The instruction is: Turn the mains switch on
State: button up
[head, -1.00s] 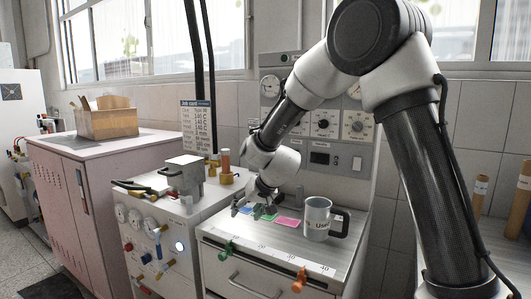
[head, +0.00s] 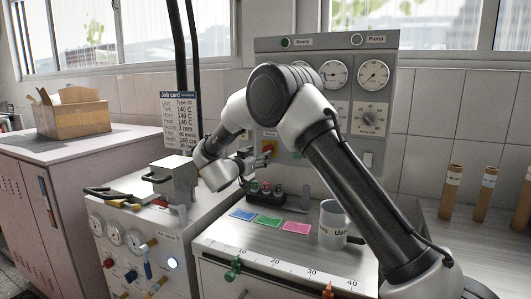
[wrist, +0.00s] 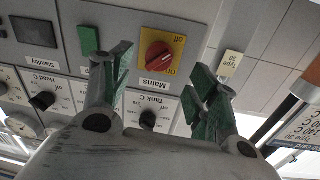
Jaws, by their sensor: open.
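The mains switch (wrist: 158,55) is a red rotary knob on a yellow square plate, seen upside down in the wrist view, with a "Mains" label beside it. Its handle looks slanted; I cannot tell which marking it points to. In the head view the switch (head: 268,147) shows as a small red and yellow patch on the grey panel, partly behind my arm. My gripper (wrist: 162,75) is open and empty, its green-padded fingers apart on either side of the switch in the wrist view. In the head view my gripper (head: 248,160) is just left of the switch, apparently not touching it.
Close to the switch are a green button (wrist: 88,40), a Tank C knob (wrist: 148,118) and a Head C knob (wrist: 42,100). The job card (head: 189,120) hangs at left.

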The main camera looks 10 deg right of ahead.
aim_at(266, 149)
jog(key=x, duration=0.7)
jog(key=c, duration=1)
